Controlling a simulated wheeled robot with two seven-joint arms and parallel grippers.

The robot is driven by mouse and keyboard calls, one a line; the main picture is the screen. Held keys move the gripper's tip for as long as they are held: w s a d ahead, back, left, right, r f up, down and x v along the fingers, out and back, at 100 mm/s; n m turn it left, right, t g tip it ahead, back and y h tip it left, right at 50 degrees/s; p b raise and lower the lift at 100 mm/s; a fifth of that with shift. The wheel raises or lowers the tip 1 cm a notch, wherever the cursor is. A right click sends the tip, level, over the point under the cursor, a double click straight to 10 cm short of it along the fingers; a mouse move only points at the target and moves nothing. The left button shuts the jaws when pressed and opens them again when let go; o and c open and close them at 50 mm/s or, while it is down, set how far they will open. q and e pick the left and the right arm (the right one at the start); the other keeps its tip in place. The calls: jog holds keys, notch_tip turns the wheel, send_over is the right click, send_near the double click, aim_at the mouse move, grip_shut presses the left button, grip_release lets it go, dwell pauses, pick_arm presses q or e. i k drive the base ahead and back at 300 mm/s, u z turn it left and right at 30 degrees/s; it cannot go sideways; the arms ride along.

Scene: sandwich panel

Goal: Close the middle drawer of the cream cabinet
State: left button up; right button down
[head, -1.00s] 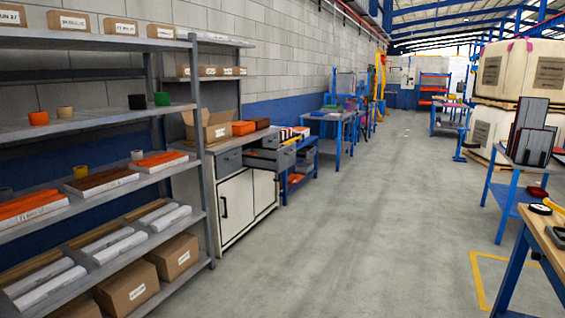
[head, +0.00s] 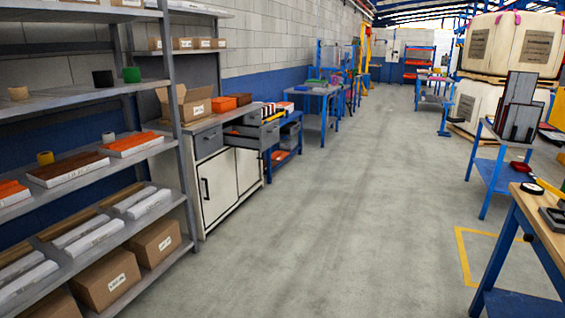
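The cream cabinet (head: 220,191) stands along the left wall, past a grey shelf rack. It has cream doors below and a row of grey drawers under its top. The near drawer (head: 209,144) looks shut. Farther along the row, a grey drawer (head: 269,135) stands pulled out into the aisle, its inside showing from above. It seems to be the middle one, but the far end of the row is partly hidden behind it, so I cannot tell for sure. Neither of my grippers is in view.
The grey shelf rack (head: 179,150) stands at the near left. A wooden-topped workbench (head: 535,208) and a blue table (head: 492,179) line the right side. The concrete aisle (head: 345,200) between is clear. An open carton (head: 188,106) sits on the cabinet.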

aim_at(260, 139)
jog(key=z, duration=0.15)
jog(key=i, duration=2.7)
jog(key=u, duration=0.7)
jog(key=i, duration=2.2)
jog(key=u, duration=0.3)
